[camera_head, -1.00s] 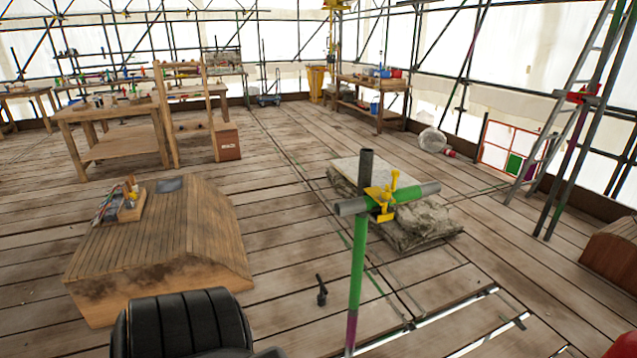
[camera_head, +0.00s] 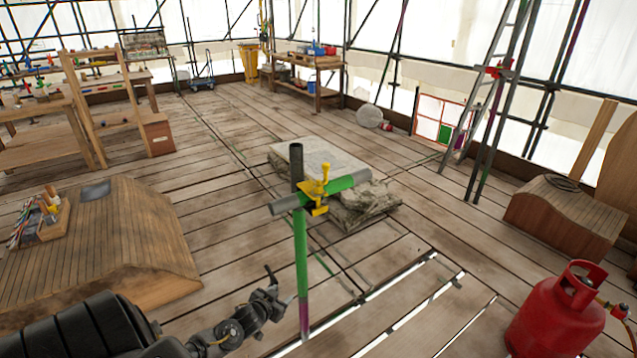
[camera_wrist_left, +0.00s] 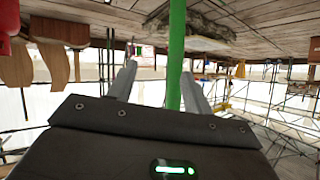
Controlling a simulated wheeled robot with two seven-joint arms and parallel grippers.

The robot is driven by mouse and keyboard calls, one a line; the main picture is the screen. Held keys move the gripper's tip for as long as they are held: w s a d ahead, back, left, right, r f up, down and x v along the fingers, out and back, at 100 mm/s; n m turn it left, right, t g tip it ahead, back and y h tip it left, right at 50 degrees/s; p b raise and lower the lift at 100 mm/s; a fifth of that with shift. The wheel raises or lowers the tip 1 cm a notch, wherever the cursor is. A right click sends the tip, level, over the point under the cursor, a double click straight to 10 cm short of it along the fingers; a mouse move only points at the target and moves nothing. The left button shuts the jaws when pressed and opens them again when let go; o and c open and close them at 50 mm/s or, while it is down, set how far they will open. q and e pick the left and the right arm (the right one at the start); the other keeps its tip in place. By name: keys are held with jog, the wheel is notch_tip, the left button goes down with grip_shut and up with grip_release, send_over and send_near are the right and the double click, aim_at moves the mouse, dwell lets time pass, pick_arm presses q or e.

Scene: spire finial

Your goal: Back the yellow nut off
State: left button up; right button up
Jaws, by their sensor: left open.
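A yellow coupler with its yellow nut (camera_head: 321,189) sits where a green and grey horizontal tube (camera_head: 345,182) crosses an upright green tube (camera_head: 301,250). The upright has a dark top and a purple lower part. My left gripper (camera_head: 277,283) is open and empty, low and just left of the upright in the head view. In the left wrist view its two fingers (camera_wrist_left: 152,90) point toward the green upright (camera_wrist_left: 176,55), which shows between them. I cannot tell from this view how far the tube is from the fingers. My right gripper is not in view.
A stone slab (camera_head: 318,158) on grey sacking lies behind the upright. A red gas cylinder (camera_head: 560,315) stands at the front right. A curved wooden block (camera_head: 110,240) is on the left. Gaps (camera_head: 400,310) run between the boards at the front. Open floor lies between.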

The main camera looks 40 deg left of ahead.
pick_arm(q)
jog(key=w+r+t+p, duration=0.1)
jog(key=w+r+t, duration=0.15)
jog(key=r, duration=0.65)
jog(key=w+r+t, duration=0.1)
jog(key=w+r, duration=0.3)
jog(key=r, duration=0.5)
jog(key=t+h+p, duration=0.1)
jog(key=t+h, duration=0.1)
jog(key=t, duration=0.1)
send_near(315, 190)
jog(key=w, duration=0.3)
jog(key=w+p, duration=0.1)
jog(key=w, duration=0.2)
jog(key=w+p, duration=0.1)
jog(key=w, duration=0.3)
jog(key=shift+a+r, duration=0.1)
jog(key=shift+a, duration=0.3)
jog(key=shift+w, duration=0.8)
jog(key=c, duration=0.9)
jog(key=shift+c, duration=0.3)
jog(key=shift+n+g+y+p, duration=0.25)
jog(key=shift+n+y+p, duration=0.05)
jog(key=shift+y, duration=0.3)
